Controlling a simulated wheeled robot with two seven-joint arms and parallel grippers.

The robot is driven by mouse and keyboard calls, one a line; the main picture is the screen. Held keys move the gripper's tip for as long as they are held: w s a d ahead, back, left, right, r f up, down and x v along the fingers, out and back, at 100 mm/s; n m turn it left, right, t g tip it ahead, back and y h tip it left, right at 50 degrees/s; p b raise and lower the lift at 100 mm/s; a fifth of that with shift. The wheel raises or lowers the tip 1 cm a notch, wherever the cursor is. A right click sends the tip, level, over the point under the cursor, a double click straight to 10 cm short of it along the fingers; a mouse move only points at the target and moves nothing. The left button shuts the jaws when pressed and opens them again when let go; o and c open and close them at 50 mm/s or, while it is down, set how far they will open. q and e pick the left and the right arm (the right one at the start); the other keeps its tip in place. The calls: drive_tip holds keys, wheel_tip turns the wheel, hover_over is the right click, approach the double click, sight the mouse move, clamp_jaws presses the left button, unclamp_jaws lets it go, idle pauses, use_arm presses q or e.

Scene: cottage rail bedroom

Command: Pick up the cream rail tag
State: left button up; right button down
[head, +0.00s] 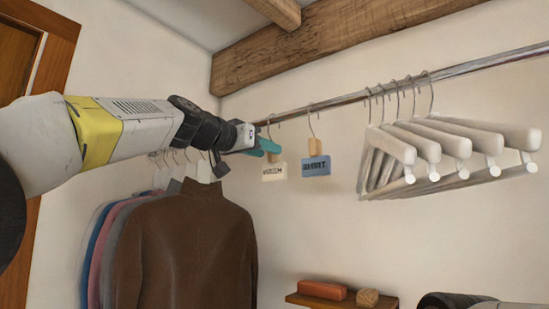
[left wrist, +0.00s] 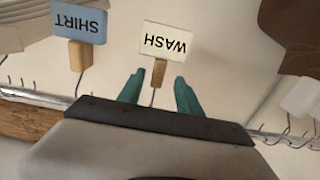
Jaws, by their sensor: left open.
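The cream rail tag (head: 273,172) hangs by a wire hook from the metal rail, with a small wooden block above its card. In the left wrist view the cream tag (left wrist: 163,40) reads "WASH" upside down. My left gripper (head: 268,146) is at the tag's wooden block, just below the rail. In the left wrist view its teal fingers (left wrist: 158,92) are open, one on each side of the block and wire, with gaps showing. The blue tag (head: 316,166), reading "SHIRT" in the left wrist view (left wrist: 78,22), hangs to the right of the cream one.
The rail (head: 350,98) runs across above the tags. Several white hangers (head: 455,140) hang at the right. A brown sweater (head: 185,245) and other clothes hang below my left arm. A small wooden shelf (head: 340,300) holds a red block (head: 322,290) and a tan item (head: 367,297).

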sight(274, 163)
use_arm(q)
drive_tip(key=x, duration=0.4)
drive_tip(key=shift+s+d, duration=0.1)
drive_tip(key=shift+s, duration=0.05)
clamp_jaws()
